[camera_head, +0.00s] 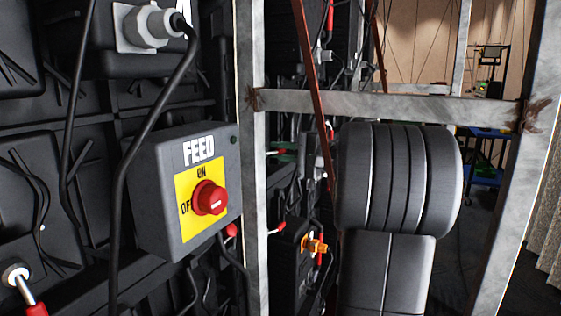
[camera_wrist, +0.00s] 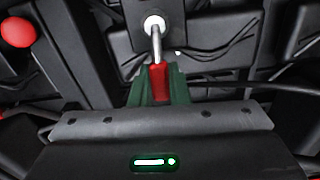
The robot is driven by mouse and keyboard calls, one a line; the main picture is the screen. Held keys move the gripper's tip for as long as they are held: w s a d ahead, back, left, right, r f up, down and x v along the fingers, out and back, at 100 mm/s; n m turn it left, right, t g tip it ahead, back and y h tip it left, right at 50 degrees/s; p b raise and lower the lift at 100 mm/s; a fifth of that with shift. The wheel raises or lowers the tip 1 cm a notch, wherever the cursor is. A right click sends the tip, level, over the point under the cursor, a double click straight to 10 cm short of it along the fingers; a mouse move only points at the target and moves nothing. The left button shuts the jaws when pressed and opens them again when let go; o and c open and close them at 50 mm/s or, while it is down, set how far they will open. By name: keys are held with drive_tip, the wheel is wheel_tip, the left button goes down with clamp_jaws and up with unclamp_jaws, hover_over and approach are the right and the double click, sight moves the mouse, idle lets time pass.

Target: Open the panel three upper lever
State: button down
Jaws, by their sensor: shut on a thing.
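In the wrist view, my gripper (camera_wrist: 159,88) has green fingers shut around the red handle of a lever (camera_wrist: 159,75). The lever's metal rod (camera_wrist: 156,42) runs up from the handle to a round pale pivot on a dark block. The handle's lower end is hidden between the fingers. In the head view, a small green part (camera_head: 283,148) that looks like my gripper's fingers shows behind the metal frame, close to the wall. The lever it holds is hard to make out there. No panel number is readable.
A FEED box (camera_head: 190,190) with a red knob stands at the left. A grey metal frame (camera_head: 380,105) and a rust-brown bar (camera_head: 312,90) cross near my arm. Another red-handled lever (camera_head: 22,288) is at lower left. Black cables hang along the wall.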

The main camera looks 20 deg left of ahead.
drive_tip(key=shift+r+n, duration=0.1)
drive_tip(key=shift+n, duration=0.3)
drive_tip(key=shift+r, duration=0.1)
drive_tip(key=c, duration=1.4)
unclamp_jaws()
drive_tip(key=shift+d, duration=0.1)
drive_tip(key=d, duration=0.4)
drive_tip(key=s+d, duration=0.1)
drive_tip(key=d, duration=0.4)
drive_tip(key=s+d, duration=0.1)
drive_tip(key=d, duration=0.3)
drive_tip(key=shift+d+p, duration=0.3)
drive_tip(key=shift+p, duration=0.05)
drive_tip(key=shift+a, duration=0.1)
drive_tip(key=a, duration=0.4)
drive_tip(key=w+a, duration=0.1)
drive_tip(key=a, duration=0.4)
drive_tip(key=w+a+b, duration=0.1)
drive_tip(key=a, duration=0.3)
drive_tip(key=shift+a, duration=0.3)
drive_tip(key=shift+d, duration=0.1)
